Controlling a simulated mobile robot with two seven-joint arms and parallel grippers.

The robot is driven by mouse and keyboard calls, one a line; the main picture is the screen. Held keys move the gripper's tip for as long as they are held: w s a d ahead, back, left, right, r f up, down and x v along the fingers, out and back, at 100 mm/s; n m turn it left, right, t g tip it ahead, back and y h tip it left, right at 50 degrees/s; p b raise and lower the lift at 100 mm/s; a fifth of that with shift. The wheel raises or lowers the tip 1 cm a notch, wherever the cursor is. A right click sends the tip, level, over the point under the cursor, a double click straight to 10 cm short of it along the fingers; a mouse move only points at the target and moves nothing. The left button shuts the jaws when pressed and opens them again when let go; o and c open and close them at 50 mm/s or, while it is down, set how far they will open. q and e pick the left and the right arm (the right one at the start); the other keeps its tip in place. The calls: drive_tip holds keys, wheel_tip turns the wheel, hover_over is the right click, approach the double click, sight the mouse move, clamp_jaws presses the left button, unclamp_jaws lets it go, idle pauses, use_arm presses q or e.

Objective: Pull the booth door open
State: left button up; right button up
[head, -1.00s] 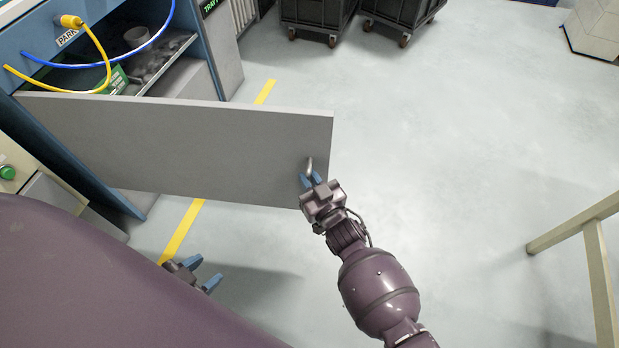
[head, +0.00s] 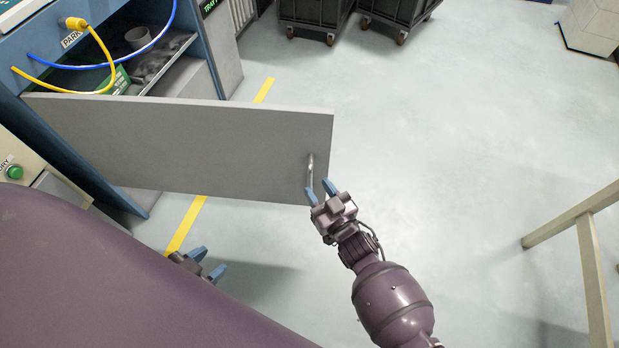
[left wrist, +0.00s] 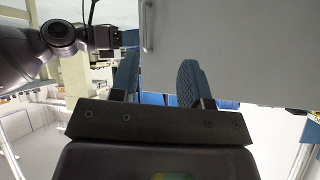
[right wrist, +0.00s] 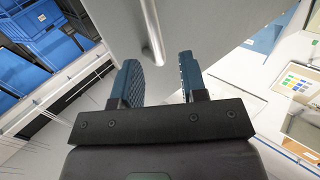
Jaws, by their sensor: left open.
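The booth door (head: 190,145) is a flat grey panel standing swung out from the blue booth on the left. Its metal bar handle (head: 311,170) is near the panel's free end. My right gripper (head: 320,190) is open just short of the handle, with its blue fingers spread. In the right wrist view the handle (right wrist: 153,35) lies just beyond the open fingertips, not clamped. My left gripper (head: 208,262) is open and empty, low in front of the door. The left wrist view shows the door (left wrist: 220,50) and handle (left wrist: 148,28) ahead of it.
Inside the booth a cup (head: 138,38) stands among grey items on a shelf, with blue and yellow hoses in front. A yellow line (head: 186,225) runs along the floor. Dark wheeled bins (head: 315,12) stand behind. A beige frame (head: 590,260) is at right. The floor between is clear.

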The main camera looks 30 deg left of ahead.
use_arm(q)
drive_tip(key=shift+s+a+f+n+p, duration=0.15)
drive_tip(key=shift+s+p, duration=0.15)
drive_tip(key=shift+s, duration=0.15)
drive_tip(key=shift+s+a+f+n+p, duration=0.15)
drive_tip(key=shift+s+p, duration=0.1)
drive_tip(key=shift+s, duration=0.15)
use_arm(e)
drive_tip(key=shift+v, duration=2.95)
